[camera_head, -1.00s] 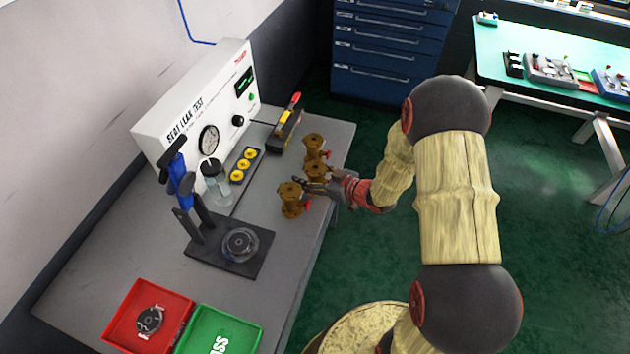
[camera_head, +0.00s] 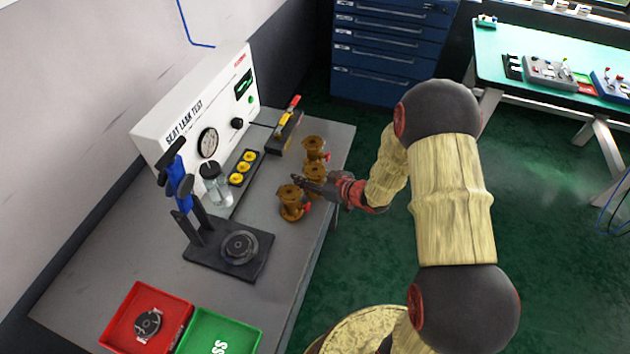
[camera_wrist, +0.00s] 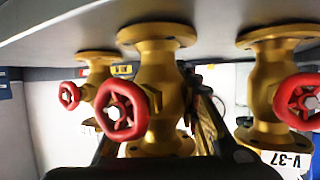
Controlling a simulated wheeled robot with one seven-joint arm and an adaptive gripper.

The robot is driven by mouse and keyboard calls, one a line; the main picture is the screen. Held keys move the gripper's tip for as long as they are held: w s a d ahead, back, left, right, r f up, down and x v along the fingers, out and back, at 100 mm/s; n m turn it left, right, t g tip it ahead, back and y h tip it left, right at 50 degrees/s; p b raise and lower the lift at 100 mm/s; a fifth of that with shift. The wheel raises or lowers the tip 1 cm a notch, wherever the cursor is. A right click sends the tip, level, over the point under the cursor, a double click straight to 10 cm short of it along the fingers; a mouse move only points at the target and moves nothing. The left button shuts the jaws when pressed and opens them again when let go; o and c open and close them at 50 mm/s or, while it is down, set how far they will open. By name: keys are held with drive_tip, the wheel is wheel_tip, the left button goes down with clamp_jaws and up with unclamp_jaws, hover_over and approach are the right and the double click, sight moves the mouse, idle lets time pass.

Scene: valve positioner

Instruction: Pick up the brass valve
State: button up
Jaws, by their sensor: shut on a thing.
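Three brass valves with red handwheels stand in a row on the grey bench: a far one (camera_head: 314,145), a middle one (camera_head: 314,170) and a near one (camera_head: 291,203). My gripper (camera_head: 309,182) reaches in from the right at the middle valve. In the wrist view, which looks upside down, the middle valve (camera_wrist: 158,75) fills the centre with my gripper's fingers (camera_wrist: 158,125) on both sides of its body. My gripper is shut on it. The near valve (camera_wrist: 268,90), with a V-37 tag, is at right and the far valve (camera_wrist: 92,75) at left.
A white seat leak tester (camera_head: 185,112) stands at the back with a clear jar (camera_head: 216,185) before it. A clamp stand (camera_head: 262,262), a red tray (camera_head: 117,322) and a green tray (camera_head: 250,333) are nearer. The neighbouring valves stand close to my gripper.

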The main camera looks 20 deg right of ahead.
clamp_jaws()
idle(0.6)
drive_tip(key=shift+w+r, duration=0.1)
drive_tip(key=shift+r, duration=0.05)
